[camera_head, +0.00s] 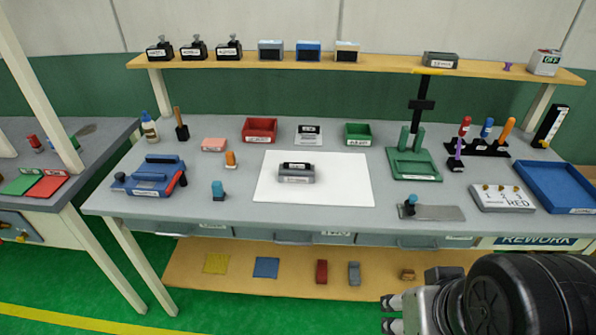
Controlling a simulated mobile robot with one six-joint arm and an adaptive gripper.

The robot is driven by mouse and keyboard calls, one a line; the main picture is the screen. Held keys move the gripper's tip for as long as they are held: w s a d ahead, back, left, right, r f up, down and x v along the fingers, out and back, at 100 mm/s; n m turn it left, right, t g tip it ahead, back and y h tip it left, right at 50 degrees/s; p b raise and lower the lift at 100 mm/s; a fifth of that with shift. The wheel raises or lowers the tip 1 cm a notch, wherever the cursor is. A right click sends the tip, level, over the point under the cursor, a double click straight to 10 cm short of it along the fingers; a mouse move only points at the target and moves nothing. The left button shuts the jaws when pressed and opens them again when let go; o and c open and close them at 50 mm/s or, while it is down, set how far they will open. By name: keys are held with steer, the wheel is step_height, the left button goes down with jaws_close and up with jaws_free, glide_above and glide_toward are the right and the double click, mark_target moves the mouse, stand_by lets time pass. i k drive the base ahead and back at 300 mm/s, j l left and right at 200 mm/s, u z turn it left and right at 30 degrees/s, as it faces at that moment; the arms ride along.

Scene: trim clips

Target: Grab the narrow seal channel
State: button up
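A grey block-like channel with a black strip on top and a small white label (296,178) lies on the white mat (345,193) at the middle of the bench. A similar black-topped grey piece (308,134) stands behind the mat. The labels are too small to read, so I cannot tell which is the narrow seal channel. My gripper (391,313) is at the bottom right, in front of the bench and well away from both pieces. Its two fingertips are apart with nothing between them.
A red bin (260,130) and a green bin (358,132) flank the rear piece. A blue fixture (150,178) is at left, a green stand (414,165) and blue tray (560,187) at right. A shelf (380,65) overhangs the back. The mat around the front piece is clear.

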mark_target(286, 175)
steer(key=i+j, duration=0.65)
steer(key=i, duration=0.25)
steer(key=i+j, duration=0.35)
steer(key=i+l, duration=0.05)
steer(key=i, duration=0.05)
